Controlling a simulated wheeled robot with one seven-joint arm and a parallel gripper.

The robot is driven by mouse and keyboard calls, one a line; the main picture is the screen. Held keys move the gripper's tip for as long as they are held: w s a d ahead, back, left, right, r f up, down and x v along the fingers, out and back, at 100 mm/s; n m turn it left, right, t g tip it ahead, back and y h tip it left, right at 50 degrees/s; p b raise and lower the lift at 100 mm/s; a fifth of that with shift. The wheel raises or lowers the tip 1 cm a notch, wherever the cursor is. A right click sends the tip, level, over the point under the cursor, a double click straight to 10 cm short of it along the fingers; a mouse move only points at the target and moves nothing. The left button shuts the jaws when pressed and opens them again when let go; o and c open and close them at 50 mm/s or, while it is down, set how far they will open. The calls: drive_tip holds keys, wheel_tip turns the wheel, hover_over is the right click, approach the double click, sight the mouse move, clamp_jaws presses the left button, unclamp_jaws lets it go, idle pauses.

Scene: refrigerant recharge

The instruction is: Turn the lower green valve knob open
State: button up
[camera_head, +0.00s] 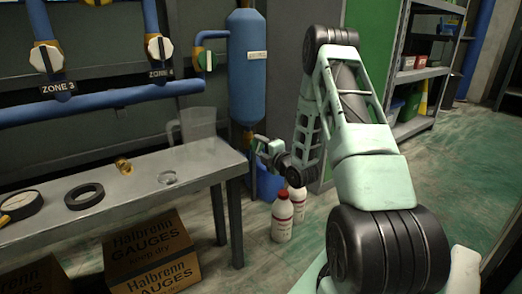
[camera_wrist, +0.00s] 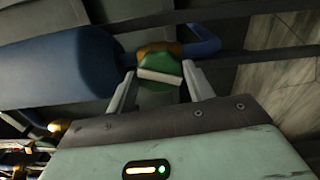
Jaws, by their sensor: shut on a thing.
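The lower green valve knob (camera_wrist: 160,68) sits in the middle of the wrist view, green with a pale bar across its face. It is on a brass fitting with a blue pipe, at the end of the blue tank (camera_wrist: 65,72). My gripper (camera_wrist: 160,82) has one finger on each side of the knob and is shut on it. In the head view my gripper (camera_head: 263,147) is just below the upright blue tank (camera_head: 247,85), and the lower knob is mostly hidden there. How far the knob is turned, I cannot tell.
An upper green knob (camera_head: 208,61) is on the pipe left of the tank. A metal bench (camera_head: 130,190) with a clear pitcher (camera_head: 197,123) stands at the left. Red-and-white bottles (camera_head: 282,217) and a blue bucket (camera_head: 268,184) are on the floor below my gripper.

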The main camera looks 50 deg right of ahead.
drive_tip(key=shift+f+n+b, duration=0.1)
drive_tip(key=shift+n+b, duration=0.35)
drive_tip(key=shift+n, duration=0.05)
drive_tip(key=n+b, duration=0.2)
drive_tip(key=shift+n, duration=0.4)
drive_tip(key=o, duration=1)
drive_tip(key=shift+c, duration=0.2)
drive_tip(key=v, duration=0.7)
drive_tip(key=shift+b, duration=0.45)
